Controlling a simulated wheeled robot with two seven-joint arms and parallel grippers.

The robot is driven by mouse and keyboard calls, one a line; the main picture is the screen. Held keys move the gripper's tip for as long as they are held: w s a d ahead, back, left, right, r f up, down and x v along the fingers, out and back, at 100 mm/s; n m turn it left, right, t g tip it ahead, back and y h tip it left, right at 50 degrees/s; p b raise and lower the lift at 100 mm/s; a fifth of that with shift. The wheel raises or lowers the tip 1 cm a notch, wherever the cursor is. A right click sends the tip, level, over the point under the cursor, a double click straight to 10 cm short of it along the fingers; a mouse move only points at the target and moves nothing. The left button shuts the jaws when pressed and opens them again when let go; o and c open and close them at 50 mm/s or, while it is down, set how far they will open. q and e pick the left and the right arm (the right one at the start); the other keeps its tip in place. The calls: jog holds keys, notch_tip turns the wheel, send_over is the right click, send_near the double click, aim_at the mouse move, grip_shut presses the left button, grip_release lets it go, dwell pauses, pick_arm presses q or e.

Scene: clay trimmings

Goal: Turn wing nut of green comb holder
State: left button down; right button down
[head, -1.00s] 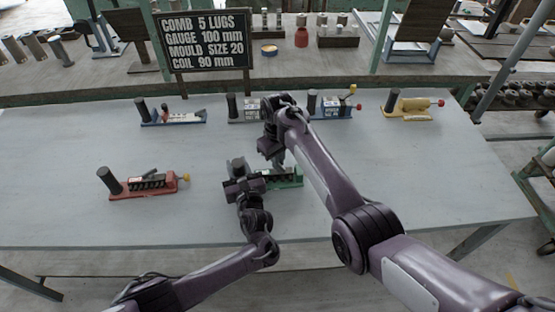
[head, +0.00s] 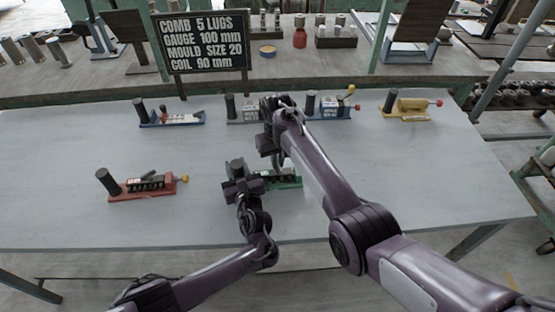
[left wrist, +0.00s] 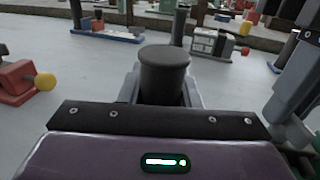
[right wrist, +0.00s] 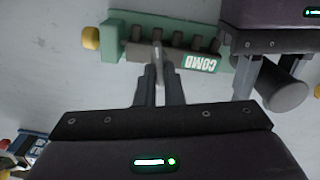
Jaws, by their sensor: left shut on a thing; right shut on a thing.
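The green comb holder (head: 288,182) lies on the grey table, partly hidden by my arms in the head view. In the right wrist view its green body (right wrist: 120,42), yellow knob (right wrist: 90,38) and COMB label show. My right gripper (right wrist: 158,88) is shut on a thin grey upright piece, seemingly the wing nut (right wrist: 157,55), at the comb's near side. My left gripper (head: 238,178) is shut around the holder's dark upright post (left wrist: 164,75), which also shows in the right wrist view (right wrist: 285,92). My right gripper (head: 276,158) hangs just right of my left one.
A red holder (head: 145,187) stands to the left. Blue (head: 175,119), grey (head: 245,112), dark blue (head: 335,108) and yellow (head: 408,108) holders line the table's back. A sign (head: 203,45) stands behind them. The two grippers are close together.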

jog(key=shift+w, duration=0.1)
jog(key=c, duration=1.5)
grip_release()
jog(key=shift+c, duration=0.2)
